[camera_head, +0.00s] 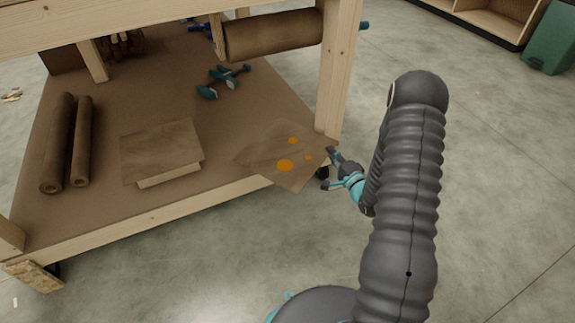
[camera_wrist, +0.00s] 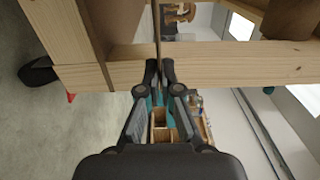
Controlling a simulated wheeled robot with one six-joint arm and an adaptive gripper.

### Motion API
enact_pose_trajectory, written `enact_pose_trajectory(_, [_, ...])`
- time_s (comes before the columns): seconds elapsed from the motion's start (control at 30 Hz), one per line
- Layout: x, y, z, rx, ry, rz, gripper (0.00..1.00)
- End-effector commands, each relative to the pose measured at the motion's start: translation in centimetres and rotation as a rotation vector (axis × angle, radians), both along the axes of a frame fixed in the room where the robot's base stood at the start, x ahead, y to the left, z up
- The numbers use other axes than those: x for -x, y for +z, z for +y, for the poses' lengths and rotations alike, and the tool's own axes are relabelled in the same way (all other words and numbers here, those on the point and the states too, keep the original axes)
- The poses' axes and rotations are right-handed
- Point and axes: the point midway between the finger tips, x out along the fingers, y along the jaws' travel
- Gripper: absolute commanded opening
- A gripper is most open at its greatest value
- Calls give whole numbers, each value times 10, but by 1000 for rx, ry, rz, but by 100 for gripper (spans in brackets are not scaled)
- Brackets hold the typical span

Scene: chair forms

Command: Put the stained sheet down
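The stained sheet (camera_head: 265,153) is thin, brown and square, with several orange spots. In the head view it is over the right front corner of the bench's lower shelf (camera_head: 110,205), covering part of the front rail. I cannot tell whether it touches the shelf. My gripper (camera_head: 329,166) is at its right edge, just outside the shelf by the front post. In the wrist view the fingers (camera_wrist: 160,70) are closed together on the sheet, which shows edge-on as a thin brown strip (camera_wrist: 157,30).
Two brown rolls (camera_head: 60,140) lie at the far left. Teal-handled clamps (camera_head: 222,80) lie behind. A wooden post (camera_head: 338,70) stands close to my gripper, and a large roll (camera_head: 272,36) hangs above.

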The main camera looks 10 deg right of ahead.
Motion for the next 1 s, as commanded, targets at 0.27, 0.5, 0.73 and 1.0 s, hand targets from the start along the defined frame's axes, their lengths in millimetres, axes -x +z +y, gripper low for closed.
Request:
enact_pose_trajectory(0.27, [-30, -35, 50, -1, 4, 1, 0])
enact_pose_trajectory(0.5, [-48, -54, 77, -1, 1, 1, 0])
enact_pose_trajectory(0.73, [-51, -65, 80, -1, -2, 1, 0])
enact_pose_trajectory(1.0, [-51, -97, 80, 1, -1, 2, 0])
